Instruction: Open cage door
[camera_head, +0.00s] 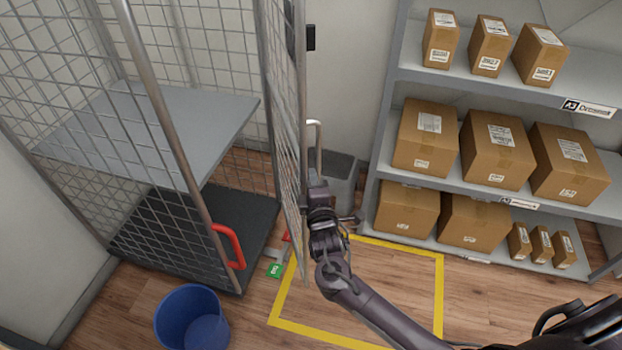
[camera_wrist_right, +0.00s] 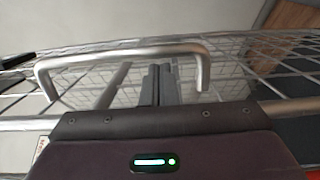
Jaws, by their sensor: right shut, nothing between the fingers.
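The wire-mesh cage door (camera_head: 286,150) stands swung outward from the cage (camera_head: 165,125), seen almost edge-on, so the cage front is open. Its pale metal handle (camera_head: 316,128) sticks out on the door's right side. My right gripper (camera_head: 317,180) is at the door beside the handle. In the right wrist view the handle (camera_wrist_right: 120,51) spans the picture as a bar with a bent end. The right fingers (camera_wrist_right: 161,82) are together there, empty, and overlap the handle's loop; contact is unclear. My left gripper is not in view.
A blue bin (camera_head: 192,318) stands in front of the cage, near a red latch handle (camera_head: 230,246). A yellow floor outline (camera_head: 441,290) lies under my right arm. A grey bin (camera_head: 343,180) stands behind the door. Shelves (camera_head: 470,187) with cartons fill the right.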

